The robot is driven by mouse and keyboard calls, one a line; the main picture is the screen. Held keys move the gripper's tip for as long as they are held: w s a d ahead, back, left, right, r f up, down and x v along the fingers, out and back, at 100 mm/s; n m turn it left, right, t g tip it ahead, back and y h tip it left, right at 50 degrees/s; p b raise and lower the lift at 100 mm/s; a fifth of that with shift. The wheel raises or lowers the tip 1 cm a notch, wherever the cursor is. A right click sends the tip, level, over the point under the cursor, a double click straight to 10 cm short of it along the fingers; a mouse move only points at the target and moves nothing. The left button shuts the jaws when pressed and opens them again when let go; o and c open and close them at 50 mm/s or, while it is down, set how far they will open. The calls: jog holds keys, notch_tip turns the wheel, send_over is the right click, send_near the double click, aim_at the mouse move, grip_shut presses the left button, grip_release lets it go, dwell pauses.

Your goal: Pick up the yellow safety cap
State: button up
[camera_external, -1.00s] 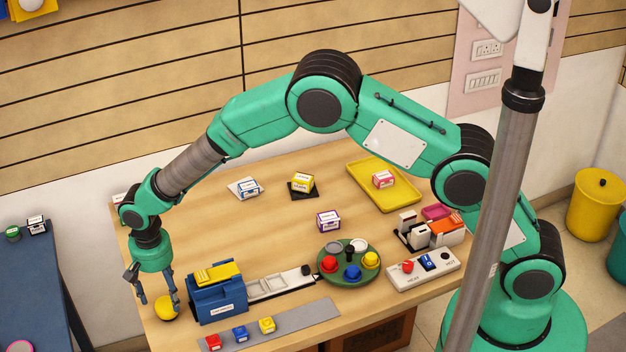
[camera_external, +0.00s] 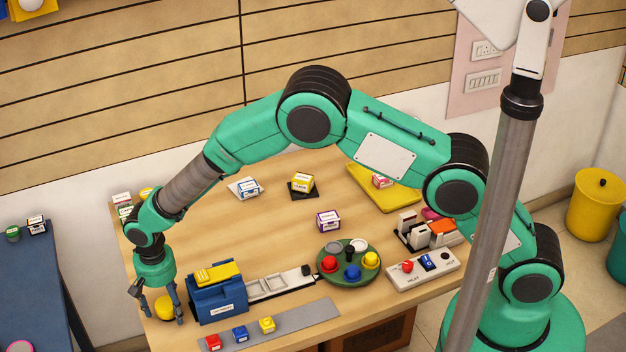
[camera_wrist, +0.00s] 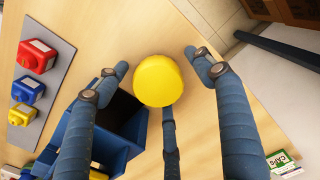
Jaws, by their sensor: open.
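The yellow safety cap (camera_external: 163,306) is a smooth, rounded yellow piece on the wooden table near its left front corner. It also shows in the wrist view (camera_wrist: 159,81), below and between my fingers. My gripper (camera_external: 161,316) points down over it, with fingers at its left and right. In the wrist view my gripper (camera_wrist: 156,61) is spread wide, with gaps between the side fingertips and the cap. The middle finger ends close to the cap's lower edge; I cannot tell whether it touches.
A blue box (camera_external: 218,303) with a yellow top stands close on the right of my gripper. A grey strip (camera_external: 300,319) with red, blue and yellow blocks lies in front. A round green tray (camera_external: 348,281) is farther right. The table edge is close by.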

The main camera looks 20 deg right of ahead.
aim_at(165, 303)
jog(key=shift+c, duration=0.5)
jog(key=c, duration=1)
jog(key=shift+r, duration=0.1)
notch_tip(165, 303, up, 10)
jog(key=shift+f+p, duration=0.1)
jog(key=shift+p, duration=0.65)
